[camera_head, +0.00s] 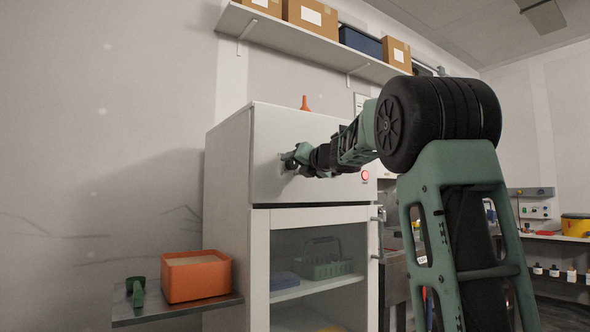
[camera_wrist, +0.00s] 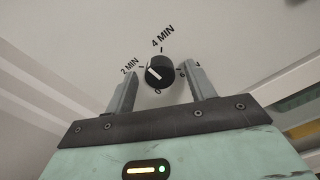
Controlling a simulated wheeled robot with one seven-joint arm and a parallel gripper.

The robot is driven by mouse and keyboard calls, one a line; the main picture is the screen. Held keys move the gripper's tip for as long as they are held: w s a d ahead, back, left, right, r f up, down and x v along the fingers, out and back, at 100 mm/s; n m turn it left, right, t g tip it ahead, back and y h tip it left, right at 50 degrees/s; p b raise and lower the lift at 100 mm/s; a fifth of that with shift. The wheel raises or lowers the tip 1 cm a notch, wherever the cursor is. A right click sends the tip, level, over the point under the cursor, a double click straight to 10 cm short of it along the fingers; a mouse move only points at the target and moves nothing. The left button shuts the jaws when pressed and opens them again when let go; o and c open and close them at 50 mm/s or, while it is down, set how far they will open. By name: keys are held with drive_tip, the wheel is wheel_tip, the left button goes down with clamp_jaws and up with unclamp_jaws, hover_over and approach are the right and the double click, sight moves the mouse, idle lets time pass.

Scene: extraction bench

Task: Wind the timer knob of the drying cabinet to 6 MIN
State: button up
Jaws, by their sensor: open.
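The drying cabinet (camera_head: 229,172) is a white box with an upper panel and a glass door below. Its timer knob (camera_wrist: 160,70) is black with a white pointer line, which lies toward the 2 MIN side. The 2 MIN and 4 MIN labels and a 0 are readable around it; a mark at the right is partly covered by a finger. My gripper (camera_wrist: 159,76) is open, with one finger on each side of the knob and a gap on both sides. In the head view my gripper (camera_head: 294,159) is at the upper panel and hides the knob.
A red-lit button (camera_head: 365,175) is on the same panel, right of my gripper. An orange funnel (camera_head: 304,103) stands on the cabinet top. An orange bin (camera_head: 196,277) and a green object (camera_head: 136,290) sit on a side shelf. A wall shelf (camera_head: 310,43) with boxes hangs above.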

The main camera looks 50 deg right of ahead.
drive_tip(key=c, duration=1)
drive_tip(key=m+p, duration=0.7)
drive_tip(key=m, duration=0.2)
drive_tip(key=m+p, duration=0.8)
drive_tip(key=m, duration=0.1)
drive_tip(key=m+p, duration=0.7)
drive_tip(key=m, duration=0.2)
drive_tip(key=shift+r, duration=0.35)
drive_tip(key=o, duration=0.8)
drive_tip(key=shift+f+m, duration=0.4)
drive_tip(key=shift+o, duration=1)
drive_tip(key=shift+s, duration=0.1)
